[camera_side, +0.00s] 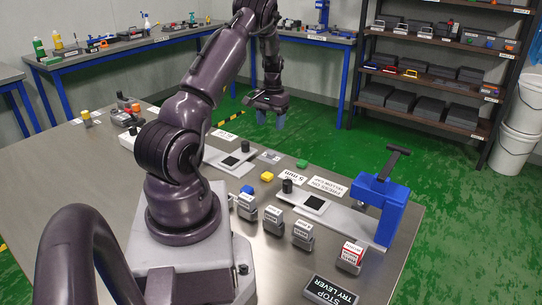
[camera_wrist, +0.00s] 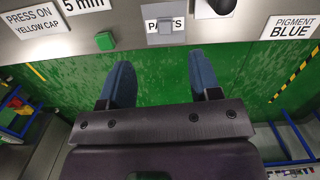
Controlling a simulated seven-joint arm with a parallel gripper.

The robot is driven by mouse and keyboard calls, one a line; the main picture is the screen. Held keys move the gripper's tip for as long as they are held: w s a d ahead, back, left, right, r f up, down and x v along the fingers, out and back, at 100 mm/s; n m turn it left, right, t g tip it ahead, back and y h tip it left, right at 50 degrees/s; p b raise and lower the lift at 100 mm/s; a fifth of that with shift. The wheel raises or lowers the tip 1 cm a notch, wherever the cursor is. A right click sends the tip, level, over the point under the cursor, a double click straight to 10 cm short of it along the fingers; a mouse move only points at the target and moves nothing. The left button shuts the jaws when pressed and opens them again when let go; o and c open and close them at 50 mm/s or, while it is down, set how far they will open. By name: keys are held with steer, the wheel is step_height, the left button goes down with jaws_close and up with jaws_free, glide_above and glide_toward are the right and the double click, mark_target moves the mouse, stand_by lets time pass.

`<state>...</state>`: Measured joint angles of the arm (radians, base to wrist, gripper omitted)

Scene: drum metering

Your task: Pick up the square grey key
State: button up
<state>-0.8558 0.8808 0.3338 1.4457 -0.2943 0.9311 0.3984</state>
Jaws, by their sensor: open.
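A small grey square piece, which looks like the square grey key (camera_wrist: 166,25), lies on the white PARTS label (camera_wrist: 151,25) near the table edge in the wrist view. In the side view the key (camera_side: 270,156) is a tiny grey spot near the far edge of the table. My gripper (camera_wrist: 161,64) has its two blue fingers wide apart with nothing between them. In the side view my gripper (camera_side: 271,119) hangs beyond the table's far edge, above the green floor and apart from the key.
A green block (camera_wrist: 105,41) sits left of the key, and a dark round knob (camera_wrist: 222,5) right of it. Open floor lies below my gripper.

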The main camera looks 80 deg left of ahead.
steer(key=w+a+r, duration=0.1)
steer(key=w+a, duration=0.1)
steer(key=m, duration=0.1)
glide_above(272, 152)
steer(key=w, duration=0.1)
steer(key=shift+t+y, duration=0.3)
step_height(272, 152, down, 7)
steer(key=shift+a+f, duration=0.1)
steer(key=f, duration=0.5)
steer(key=shift+s+f, duration=0.25)
steer(key=shift+s, duration=0.15)
steer(key=c, duration=1)
